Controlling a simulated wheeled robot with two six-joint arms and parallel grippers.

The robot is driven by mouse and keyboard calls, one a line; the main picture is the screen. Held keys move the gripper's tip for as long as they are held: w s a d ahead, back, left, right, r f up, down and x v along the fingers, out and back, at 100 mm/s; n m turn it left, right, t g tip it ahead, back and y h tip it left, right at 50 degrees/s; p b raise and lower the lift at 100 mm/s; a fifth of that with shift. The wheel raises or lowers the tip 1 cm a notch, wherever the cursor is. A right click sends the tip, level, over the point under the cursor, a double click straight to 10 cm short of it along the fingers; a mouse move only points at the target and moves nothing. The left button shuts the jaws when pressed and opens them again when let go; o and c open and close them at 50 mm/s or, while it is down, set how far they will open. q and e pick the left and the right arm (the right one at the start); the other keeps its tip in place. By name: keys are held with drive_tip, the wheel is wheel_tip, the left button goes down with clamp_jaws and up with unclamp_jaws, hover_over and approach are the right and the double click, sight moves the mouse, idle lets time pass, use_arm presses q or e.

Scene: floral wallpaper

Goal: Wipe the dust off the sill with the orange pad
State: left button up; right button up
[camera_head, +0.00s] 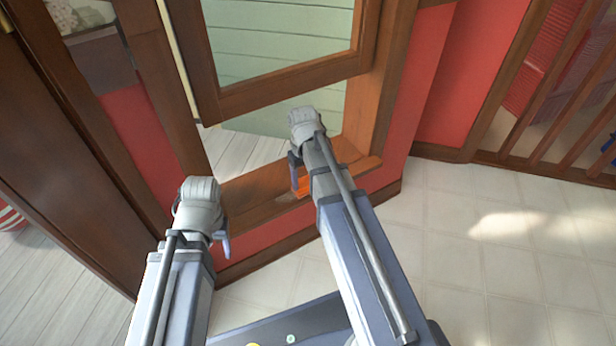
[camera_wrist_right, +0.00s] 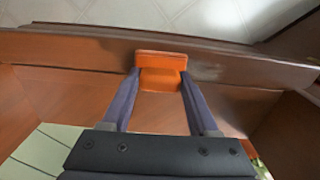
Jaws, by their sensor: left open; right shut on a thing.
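The wooden sill (camera_head: 245,208) runs along the bottom of the window opening; it also shows in the right wrist view (camera_wrist_right: 70,55). The orange pad (camera_head: 303,187) is between the fingers of my right gripper (camera_wrist_right: 160,78), which is shut on it. The pad (camera_wrist_right: 160,62) is at the sill's room-side edge and appears to touch it. A greyish dust patch (camera_wrist_right: 208,71) lies on the sill beside the pad, to its right in the wrist view. In the head view, my left gripper (camera_head: 224,238) is open and empty near the sill's left end, partly hidden by its wrist.
An open window sash (camera_head: 290,75) hangs above the sill, close to my right wrist. Wooden frame posts (camera_head: 370,90) stand at both sides of the opening. A red wall (camera_head: 385,175) is below. The tiled floor (camera_head: 480,240) at right is clear.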

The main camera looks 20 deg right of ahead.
drive_tip(key=shift+s+a+r, duration=0.1)
drive_tip(key=shift+s+a, duration=0.15)
drive_tip(key=shift+a, duration=1.25)
drive_tip(key=shift+s+a, duration=0.2)
drive_tip(key=shift+a, duration=1.3)
drive_tip(key=shift+a, duration=0.1)
drive_tip(key=shift+s+a, duration=0.2)
drive_tip(key=shift+a, duration=0.6)
drive_tip(key=shift+s+a, duration=0.15)
drive_tip(key=shift+a, duration=0.65)
wheel_tip(320, 180, up, 6)
drive_tip(key=p, duration=0.6)
drive_tip(key=shift+r+p, duration=1.35)
drive_tip(key=shift+p, duration=0.25)
